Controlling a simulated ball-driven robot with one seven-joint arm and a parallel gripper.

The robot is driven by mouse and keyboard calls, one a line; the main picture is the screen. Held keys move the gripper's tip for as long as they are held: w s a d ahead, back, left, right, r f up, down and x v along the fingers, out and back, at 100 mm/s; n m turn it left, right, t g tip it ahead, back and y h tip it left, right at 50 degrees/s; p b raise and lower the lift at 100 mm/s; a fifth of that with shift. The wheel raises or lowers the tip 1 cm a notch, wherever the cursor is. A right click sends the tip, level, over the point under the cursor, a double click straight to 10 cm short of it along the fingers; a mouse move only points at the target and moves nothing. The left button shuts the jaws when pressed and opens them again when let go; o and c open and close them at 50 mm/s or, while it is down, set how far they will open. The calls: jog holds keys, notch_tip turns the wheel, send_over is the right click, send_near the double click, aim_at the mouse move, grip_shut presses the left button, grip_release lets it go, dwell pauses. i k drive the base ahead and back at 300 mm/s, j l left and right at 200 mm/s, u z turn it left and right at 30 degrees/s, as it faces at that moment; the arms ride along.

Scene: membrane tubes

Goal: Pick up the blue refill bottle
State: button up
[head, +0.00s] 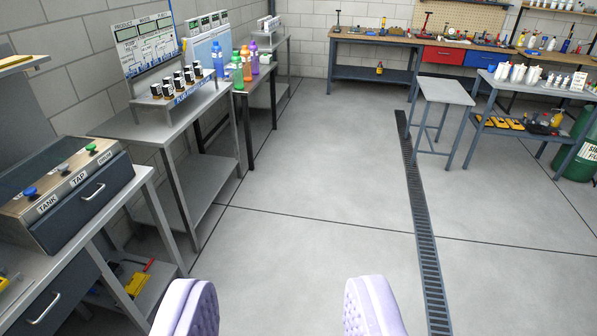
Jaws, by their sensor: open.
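A blue bottle (218,60) stands in a small group of coloured bottles on a grey table along the left wall, in the upper left of the view. A green bottle (236,68), an orange bottle (246,66) and a purple bottle (254,59) stand to its right. My gripper (277,300) shows two pale lilac padded fingers at the bottom edge, wide apart and empty. It is far from the bottles, with open floor in between.
A grey bench (155,125) with small dark jars stands left of the bottles. A drawer unit marked TANK, TAP and DRUM (75,200) is nearer left. A small table (444,91) stands right of the floor drain (424,235). The middle floor is clear.

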aim_at(216, 50)
jog(key=i+l+z, duration=0.3)
jog(key=i, duration=0.65)
jog(key=i+z, duration=0.3)
jog(key=i, duration=3.45)
jog(key=i+u, duration=0.1)
jog(key=i, duration=0.5)
jog(key=i+l+u, duration=0.1)
jog(key=i, duration=0.55)
jog(key=i+l, duration=0.15)
jog(key=i, duration=0.45)
jog(key=i+l+u, duration=0.15)
jog(key=i+u, duration=0.35)
jog(key=i+l+u, duration=0.3)
jog(key=u, duration=0.15)
jog(key=i+l+u, duration=0.7)
jog(key=l+u, duration=0.3)
